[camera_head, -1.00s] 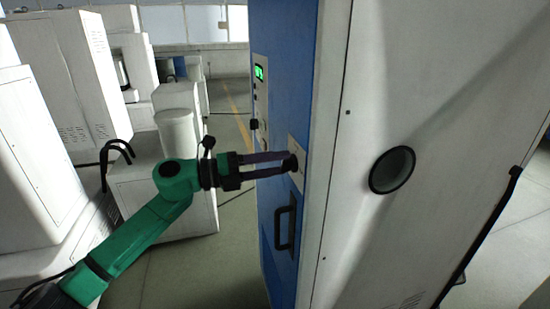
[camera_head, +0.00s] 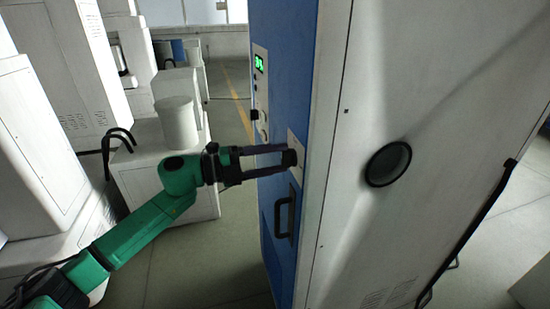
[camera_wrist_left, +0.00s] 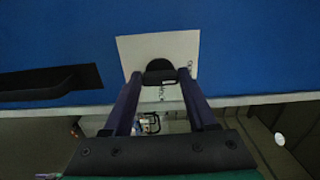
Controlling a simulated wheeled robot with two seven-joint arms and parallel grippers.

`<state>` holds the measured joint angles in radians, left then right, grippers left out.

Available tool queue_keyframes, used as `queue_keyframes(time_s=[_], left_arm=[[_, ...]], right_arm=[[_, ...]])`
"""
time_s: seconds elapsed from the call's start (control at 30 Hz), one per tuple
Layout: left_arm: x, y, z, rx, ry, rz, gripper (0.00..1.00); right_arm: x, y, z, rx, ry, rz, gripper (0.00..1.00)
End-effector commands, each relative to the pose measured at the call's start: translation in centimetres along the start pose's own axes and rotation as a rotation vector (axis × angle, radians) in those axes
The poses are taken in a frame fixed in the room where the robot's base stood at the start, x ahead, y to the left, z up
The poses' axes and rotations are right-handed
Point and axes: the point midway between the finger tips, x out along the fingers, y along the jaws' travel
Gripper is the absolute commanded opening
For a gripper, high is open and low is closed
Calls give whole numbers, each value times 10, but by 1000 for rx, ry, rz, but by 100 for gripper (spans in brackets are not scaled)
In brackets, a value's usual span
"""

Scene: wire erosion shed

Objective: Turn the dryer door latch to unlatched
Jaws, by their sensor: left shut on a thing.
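The dryer door latch (camera_head: 289,158) is a small black knob on a pale plate on the blue door (camera_head: 285,80) of the tall cabinet. It also shows in the left wrist view as a dark rounded knob (camera_wrist_left: 159,72) in front of the white plate (camera_wrist_left: 185,50). My left gripper (camera_head: 284,159) is shut on the latch, with one finger on each side of it. In the left wrist view its fingers (camera_wrist_left: 160,88) reach to the knob's two sides. Lettering on the plate is partly hidden, so the latch's setting cannot be read. My right gripper is not in view.
A black door handle (camera_head: 285,217) sits below the latch. A control panel with a green display (camera_head: 259,63) is above it. The white cabinet side (camera_head: 425,90) with a round dark-rimmed port (camera_head: 388,164) fills the right. White machines stand at the left, with open floor between.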

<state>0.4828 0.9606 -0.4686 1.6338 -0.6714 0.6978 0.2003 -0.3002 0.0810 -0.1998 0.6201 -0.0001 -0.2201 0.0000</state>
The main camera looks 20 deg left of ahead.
Motion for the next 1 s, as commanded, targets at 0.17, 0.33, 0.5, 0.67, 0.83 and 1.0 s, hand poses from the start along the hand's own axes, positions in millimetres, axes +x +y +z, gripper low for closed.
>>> queue_keyframes(time_s=[0.17, 0.33, 0.5, 0.67, 0.83, 1.0], left_arm=[[0, -1, 1, -2, -4, -3, 2], [0, -1, 1, -1, -3, -2, 88], [0, 0, 0, -1, -1, -1, 88], [-4, 2, 1, -1, -2, 1, 88], [-34, 10, 0, 1, -3, 6, 88], [-81, 13, 1, -3, -5, 6, 88]], right_arm=[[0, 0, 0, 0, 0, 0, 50], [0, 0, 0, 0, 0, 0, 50], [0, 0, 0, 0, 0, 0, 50], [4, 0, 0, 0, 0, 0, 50], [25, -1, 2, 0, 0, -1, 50], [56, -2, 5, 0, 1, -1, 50]])
